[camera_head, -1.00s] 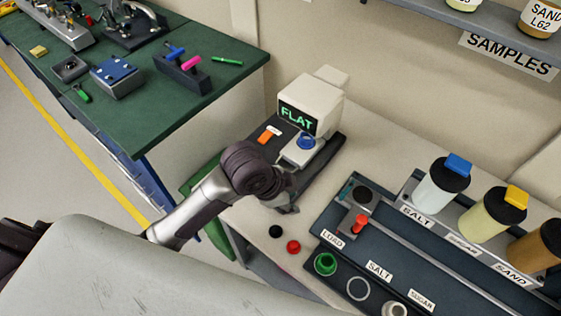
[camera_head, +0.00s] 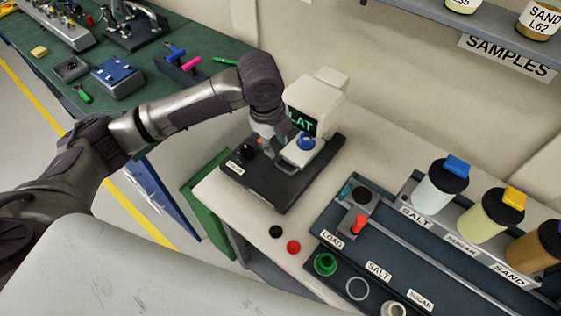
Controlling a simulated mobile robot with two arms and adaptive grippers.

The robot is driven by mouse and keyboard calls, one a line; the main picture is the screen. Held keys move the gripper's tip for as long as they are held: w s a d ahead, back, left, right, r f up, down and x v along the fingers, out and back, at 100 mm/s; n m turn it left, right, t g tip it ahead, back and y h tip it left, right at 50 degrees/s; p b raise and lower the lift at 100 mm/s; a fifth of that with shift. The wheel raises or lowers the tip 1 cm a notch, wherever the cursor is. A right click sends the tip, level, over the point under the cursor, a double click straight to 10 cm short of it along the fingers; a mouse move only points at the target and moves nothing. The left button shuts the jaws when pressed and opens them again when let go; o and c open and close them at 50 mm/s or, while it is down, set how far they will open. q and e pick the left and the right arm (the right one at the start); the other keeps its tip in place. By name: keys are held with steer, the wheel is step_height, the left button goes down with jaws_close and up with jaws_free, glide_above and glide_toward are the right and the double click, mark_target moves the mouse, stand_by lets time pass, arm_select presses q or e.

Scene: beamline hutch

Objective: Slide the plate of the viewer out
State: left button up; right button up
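The viewer (camera_head: 318,98) is a white box on a dark base (camera_head: 283,190), with a screen whose green letters read "LAT", the left part hidden by my arm. Its pale plate (camera_head: 297,158) sits low at the front under a blue round piece (camera_head: 306,141), with a thin handle toward the near side. My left gripper (camera_head: 268,148) points down over the base, just left of the plate. Its fingers are small and partly hidden by my wrist, so I cannot tell whether they are open or touch anything. My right gripper is not in view.
A black knob (camera_head: 247,151) stands on the base's left. Black and red buttons (camera_head: 293,247) lie on the bench in front. A dark tray (camera_head: 400,262) and lidded jars (camera_head: 442,185) fill the right. A green-topped table (camera_head: 150,110) stands at the left.

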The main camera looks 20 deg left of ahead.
mark_target(281, 167)
arm_select(q)
steer(key=f, duration=0.3)
steer(key=w+f+p, duration=0.1)
steer(key=f, duration=0.6)
steer(key=shift+w+d+f, duration=0.35)
steer(key=shift+w+f, duration=0.05)
jaws_close()
